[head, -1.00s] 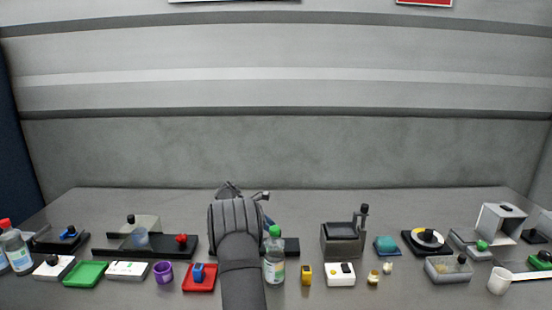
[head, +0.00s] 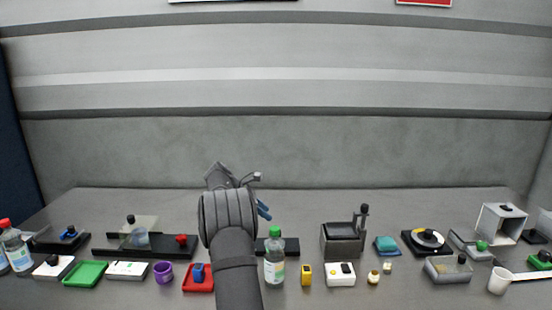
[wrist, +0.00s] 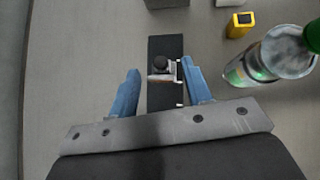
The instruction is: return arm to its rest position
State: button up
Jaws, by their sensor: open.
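My gripper (wrist: 160,92) is open, with its two blue fingers apart and nothing between them. The black base (head: 290,246) shows partly behind my arm there.
A clear bottle with a green cap (head: 275,262) stands close to the right of my arm. A red tray (head: 197,284) lies close to its left. A yellow item (head: 306,274) and a grey box device (head: 343,240) stand further right. The rear of the table is clear.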

jog(key=s+d+f+m+g+y, duration=0.1)
jog(key=s+d+m+y, duration=0.3)
jog(key=s+d+m, duration=0.5)
jog(key=shift+s+d+y, duration=0.3)
jog(key=shift+s+d, duration=0.45)
jog(key=shift+d, duration=1.45)
